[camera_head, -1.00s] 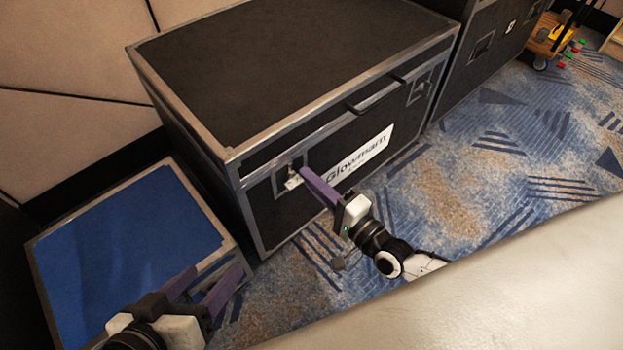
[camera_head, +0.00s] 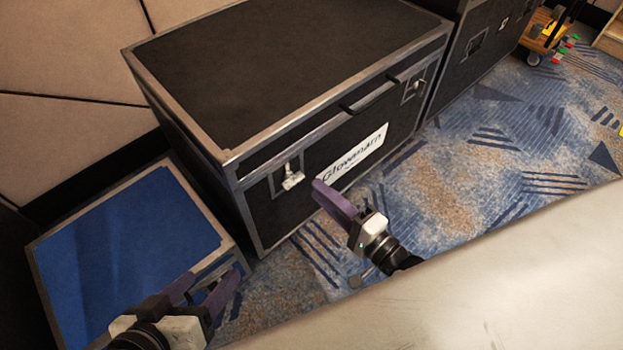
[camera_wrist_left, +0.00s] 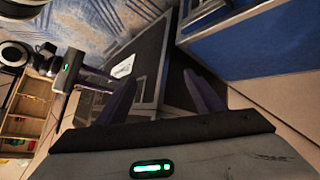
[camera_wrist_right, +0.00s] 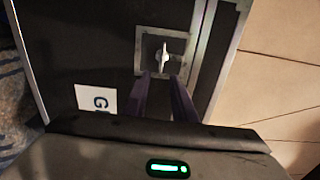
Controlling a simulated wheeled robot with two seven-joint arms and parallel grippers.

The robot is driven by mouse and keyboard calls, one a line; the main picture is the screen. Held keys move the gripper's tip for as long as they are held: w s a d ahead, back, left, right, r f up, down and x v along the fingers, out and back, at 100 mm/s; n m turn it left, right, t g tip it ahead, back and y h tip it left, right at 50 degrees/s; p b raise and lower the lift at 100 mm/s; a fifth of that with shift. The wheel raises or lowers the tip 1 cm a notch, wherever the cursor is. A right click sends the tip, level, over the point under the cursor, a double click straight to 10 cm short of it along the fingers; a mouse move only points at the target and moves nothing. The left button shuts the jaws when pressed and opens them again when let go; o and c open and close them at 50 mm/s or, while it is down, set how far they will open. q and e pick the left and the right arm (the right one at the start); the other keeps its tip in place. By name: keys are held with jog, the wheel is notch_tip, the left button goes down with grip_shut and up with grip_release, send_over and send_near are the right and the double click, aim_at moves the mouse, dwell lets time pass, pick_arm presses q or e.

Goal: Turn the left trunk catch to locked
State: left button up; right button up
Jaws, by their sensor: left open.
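The left trunk catch (camera_head: 291,178) is a pale metal turn-piece in a recessed plate on the front of the black trunk (camera_head: 250,215). It also shows in the right wrist view (camera_wrist_right: 162,56), where its wing stands roughly upright in the picture. My right gripper (camera_head: 324,192) is to the right of the catch and apart from it. In the right wrist view its purple fingers (camera_wrist_right: 161,80) are a little apart, with nothing between them. My left gripper (camera_head: 213,282) is open and empty, beside the blue-topped case (camera_head: 130,250).
The trunk has a handle (camera_head: 370,95), a white name label (camera_head: 352,154) and a right catch (camera_head: 414,88). Another dark case (camera_head: 478,50) stands further right, with a wooden cart (camera_head: 545,40) beyond. Patterned carpet lies clear in front. A pale surface (camera_head: 470,285) fills the lower right.

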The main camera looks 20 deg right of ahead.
pick_arm(q)
jog(key=shift+s+a+f+p, duration=0.1)
jog(key=shift+a+f+p, duration=0.3)
jog(key=shift+f, duration=0.25)
pick_arm(e)
jog(key=v, duration=0.5)
